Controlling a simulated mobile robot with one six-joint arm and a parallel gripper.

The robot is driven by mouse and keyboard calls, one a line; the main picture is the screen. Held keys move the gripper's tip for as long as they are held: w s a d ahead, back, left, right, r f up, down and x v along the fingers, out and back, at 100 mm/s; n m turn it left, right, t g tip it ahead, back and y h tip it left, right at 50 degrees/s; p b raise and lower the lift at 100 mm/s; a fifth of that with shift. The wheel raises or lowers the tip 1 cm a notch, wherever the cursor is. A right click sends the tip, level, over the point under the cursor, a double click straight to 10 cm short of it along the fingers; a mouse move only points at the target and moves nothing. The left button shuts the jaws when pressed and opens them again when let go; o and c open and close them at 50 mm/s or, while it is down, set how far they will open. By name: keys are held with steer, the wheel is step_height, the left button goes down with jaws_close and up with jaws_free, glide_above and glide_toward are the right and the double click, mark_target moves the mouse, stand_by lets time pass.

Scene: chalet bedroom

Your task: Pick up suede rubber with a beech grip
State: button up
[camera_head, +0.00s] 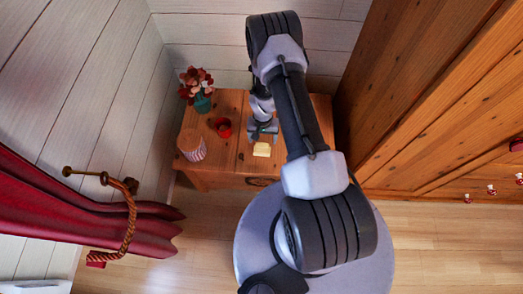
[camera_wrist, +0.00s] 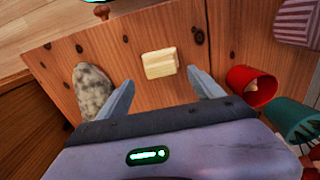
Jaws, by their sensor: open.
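A small pale cream-yellow block, which looks to be the suede rubber with a beech grip (camera_wrist: 160,63), lies on the wooden table top; its two materials are hard to tell apart. It also shows in the head view (camera_head: 262,149), just in front of my gripper (camera_head: 263,130). In the wrist view my gripper (camera_wrist: 160,80) is open and empty. Its two fingers point toward the block, one on either side of its line, with the block just beyond the tips and not visibly touched. Height above the table is hard to judge.
A grey speckled stone-like object (camera_wrist: 92,90) lies left of the fingers. A red cup (camera_wrist: 250,88), a teal vase with flowers (camera_head: 203,104) and a pink striped container (camera_head: 192,145) stand on the other side. Wooden panelling (camera_head: 440,110) rises right of the table (camera_head: 228,165).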

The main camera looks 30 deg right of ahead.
mark_target(262, 145)
steer(key=f+b, duration=0.1)
steer(key=f, duration=0.2)
steer(key=f+b, duration=0.2)
steer(key=f, duration=0.1)
steer(key=shift+s+a, duration=0.1)
steer(key=shift+a, duration=0.1)
steer(key=shift+r, duration=0.2)
steer(key=shift+c, duration=0.3)
steer(key=c, duration=1.4)
